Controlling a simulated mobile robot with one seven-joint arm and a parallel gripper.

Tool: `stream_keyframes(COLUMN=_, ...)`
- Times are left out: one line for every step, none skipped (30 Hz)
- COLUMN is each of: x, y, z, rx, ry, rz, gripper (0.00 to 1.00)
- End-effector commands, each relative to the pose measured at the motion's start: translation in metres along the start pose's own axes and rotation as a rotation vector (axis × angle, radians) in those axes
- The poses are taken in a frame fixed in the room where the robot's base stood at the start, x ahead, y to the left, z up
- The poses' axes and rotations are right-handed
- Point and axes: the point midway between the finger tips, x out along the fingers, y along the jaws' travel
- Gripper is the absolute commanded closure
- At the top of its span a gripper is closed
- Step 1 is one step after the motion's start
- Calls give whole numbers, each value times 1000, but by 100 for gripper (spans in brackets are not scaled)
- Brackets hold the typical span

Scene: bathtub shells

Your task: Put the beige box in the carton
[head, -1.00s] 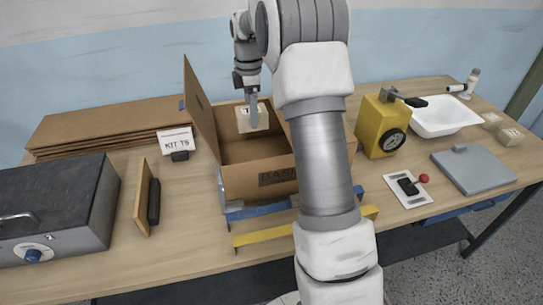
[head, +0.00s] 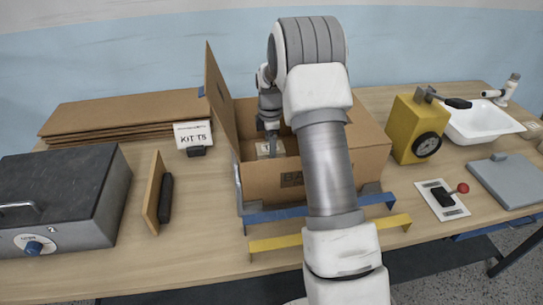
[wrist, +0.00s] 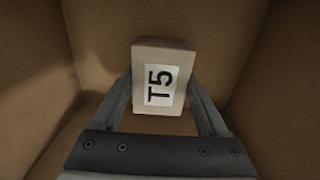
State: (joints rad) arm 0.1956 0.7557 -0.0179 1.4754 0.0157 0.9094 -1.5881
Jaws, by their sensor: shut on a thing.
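The beige box (wrist: 148,58) with a white T5 label is held between the fingers of my gripper (wrist: 162,85) in the wrist view. Brown cardboard walls surround it there. In the head view the open carton (head: 262,182) stands on the bench, its left flap raised. My gripper (head: 270,138) points down inside the carton's opening, with the beige box (head: 264,149) low between its walls. My forearm hides the carton's right front. I cannot tell whether the box touches the carton's floor.
A blue bar (head: 275,214) and a yellow bar (head: 275,242) lie in front of the carton. A KIT T5 sign (head: 192,133) and flat cardboard (head: 120,120) are to the left, with a grey device (head: 60,195). A yellow gauge unit (head: 414,128) stands to the right.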

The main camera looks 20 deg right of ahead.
Motion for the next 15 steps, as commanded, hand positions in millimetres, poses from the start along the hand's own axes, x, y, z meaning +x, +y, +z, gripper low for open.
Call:
stream_keyframes(x=8, y=-1, z=0, rx=0, ry=0, rz=-2, gripper=100)
stream_keyframes(x=13, y=-1, z=0, rx=0, ry=0, rz=-3, gripper=100)
stream_keyframes(x=19, y=-1, z=0, rx=0, ry=-1, rz=-3, gripper=100)
stream_keyframes(x=23, y=0, z=0, rx=-1, ry=-1, rz=-3, gripper=100)
stream_keyframes(x=26, y=0, z=0, rx=-1, ry=-1, rz=-2, gripper=100)
stream_keyframes(x=28, y=0, z=0, rx=-1, ry=-1, rz=-1, gripper=100)
stream_keyframes(x=29, y=0, z=0, rx=-1, ry=-1, rz=0, gripper=100)
stream_keyframes(x=29, y=0, z=0, rx=-1, ry=0, rz=0, gripper=100)
stream_keyframes(x=28, y=0, z=0, rx=-1, ry=0, rz=1, gripper=100)
stream_keyframes(x=28, y=0, z=0, rx=-1, ry=0, rz=1, gripper=100)
stream_keyframes(x=28, y=0, z=0, rx=-1, ry=0, rz=1, gripper=100)
stream_keyframes(x=28, y=0, z=0, rx=-1, ry=0, rz=0, gripper=100)
stream_keyframes(x=28, y=0, z=0, rx=-1, ry=0, rz=0, gripper=100)
stream_keyframes(x=29, y=0, z=0, rx=-1, ry=0, rz=0, gripper=100)
stream_keyframes(x=31, y=0, z=0, rx=-1, ry=0, rz=0, gripper=100)
